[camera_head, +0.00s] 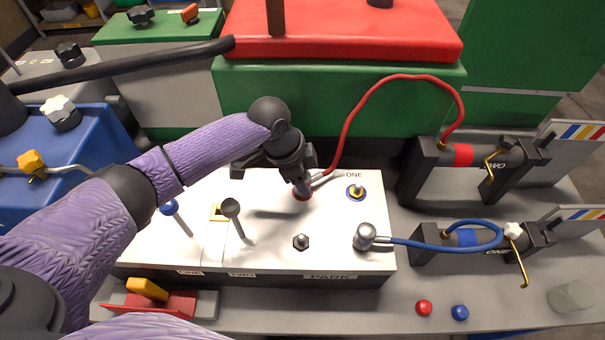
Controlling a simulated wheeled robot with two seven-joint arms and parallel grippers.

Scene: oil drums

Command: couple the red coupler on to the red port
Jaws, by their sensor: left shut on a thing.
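My left gripper (301,183) points down at the white-topped box (270,255) and is shut on the red coupler (320,178), at the end of the red hose (345,130). Only a small silver part of the coupler shows beside the fingers. The red port (302,197) shows as a red ring directly under the fingertips. The coupler is at or just over this port; I cannot tell whether it is seated, because the fingers hide the contact. The red hose arches up and right to the red-banded cylinder (462,155). My right gripper is not in view.
Right of the red port is a blue-ringed port (356,193). A silver coupler (365,237) on a blue hose (415,244) sits on the box's right. Two levers, blue-knobbed (169,208) and black (231,208), stand at left. Red (424,307) and blue (459,312) caps lie in front.

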